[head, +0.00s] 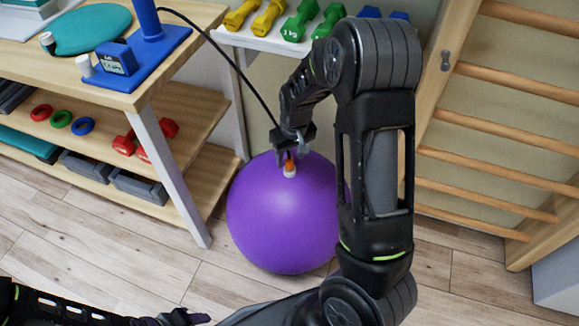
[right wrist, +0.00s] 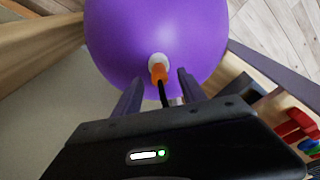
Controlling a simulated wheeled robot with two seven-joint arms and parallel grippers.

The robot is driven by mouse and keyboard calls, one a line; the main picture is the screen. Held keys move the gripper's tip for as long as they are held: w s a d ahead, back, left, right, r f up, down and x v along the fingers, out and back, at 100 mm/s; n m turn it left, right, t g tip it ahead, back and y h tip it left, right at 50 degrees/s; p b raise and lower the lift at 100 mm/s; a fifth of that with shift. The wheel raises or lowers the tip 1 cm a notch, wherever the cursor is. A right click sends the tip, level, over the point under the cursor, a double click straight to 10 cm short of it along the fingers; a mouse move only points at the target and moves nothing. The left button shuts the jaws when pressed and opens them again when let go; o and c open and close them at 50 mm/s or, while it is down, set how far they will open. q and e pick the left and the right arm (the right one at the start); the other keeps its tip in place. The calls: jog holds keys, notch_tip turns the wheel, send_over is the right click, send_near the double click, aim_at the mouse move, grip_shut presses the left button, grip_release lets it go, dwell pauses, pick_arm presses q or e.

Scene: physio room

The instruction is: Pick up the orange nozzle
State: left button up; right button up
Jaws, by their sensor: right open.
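The orange nozzle (head: 290,162) stands at the white valve (head: 290,172) on top of the purple ball (head: 280,225). In the right wrist view the orange nozzle (right wrist: 158,74) meets the white valve (right wrist: 156,59), with a black hose running back from it. My right gripper (head: 292,153) is just above the ball. Its open fingers (right wrist: 156,82) lie on either side of the nozzle and hose, with gaps visible on both sides. My left gripper (head: 185,318) is partly seen at the bottom edge; its jaws are unclear.
A blue pump (head: 137,60) with a black hose (head: 222,55) stands on the wooden table (head: 140,97) at left. Dumbbells (head: 300,22) sit on a white rack behind. Wooden wall bars (head: 485,140) stand at right. Floor shows around the ball.

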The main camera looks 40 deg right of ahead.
notch_tip(320, 180, down, 3)
jog(key=shift+w+r, duration=0.15)
jog(key=shift+c, duration=0.2)
dwell(0.3)
jog(key=shift+r, duration=0.1)
grip_shut()
